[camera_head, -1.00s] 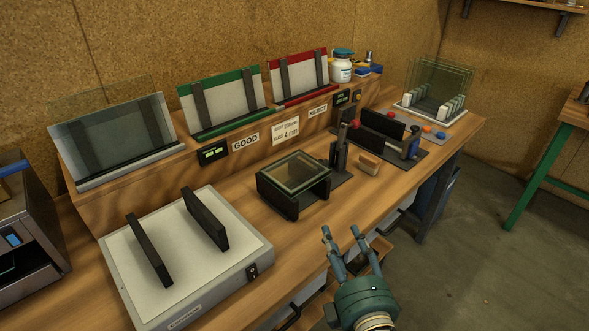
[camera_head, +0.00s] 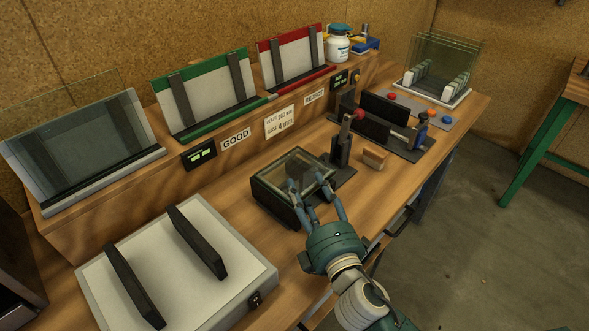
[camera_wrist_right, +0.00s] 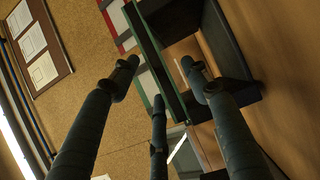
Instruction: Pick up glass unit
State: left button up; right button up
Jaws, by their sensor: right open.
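The glass unit (camera_head: 290,163) is a square, dark-framed pane lying flat on a low black stand (camera_head: 274,204) at the middle of the bench. My right gripper (camera_head: 311,190) is open, its fingers spread at the near right edge of the glass unit. In the right wrist view the edge of the glass unit (camera_wrist_right: 152,45) runs between the open fingers (camera_wrist_right: 157,78), with one finger on its left and another on its right. I cannot tell whether any finger touches the glass. My left gripper is not in view.
A white light box (camera_head: 185,265) with two black bars is at the front left. A small wooden block (camera_head: 375,157) is to the right.

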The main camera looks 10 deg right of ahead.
aim_at(295, 171)
jog(key=shift+w+a+r, duration=0.1)
jog(key=shift+w, duration=0.7)
jog(key=w, duration=0.2)
jog(key=w+a+p, duration=0.1)
jog(key=w, duration=0.1)
jog(key=shift+w, duration=0.15)
jog(key=shift+w+a+f+p, duration=0.1)
jog(key=shift+w+f+p, duration=0.15)
jog(key=shift+w, duration=0.25)
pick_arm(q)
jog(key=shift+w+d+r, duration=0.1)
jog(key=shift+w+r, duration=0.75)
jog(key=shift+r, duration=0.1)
pick_arm(e)
jog(key=shift+s, duration=0.1)
grip_shut()
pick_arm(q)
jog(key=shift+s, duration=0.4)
pick_arm(e)
jog(key=shift+r, duration=0.2)
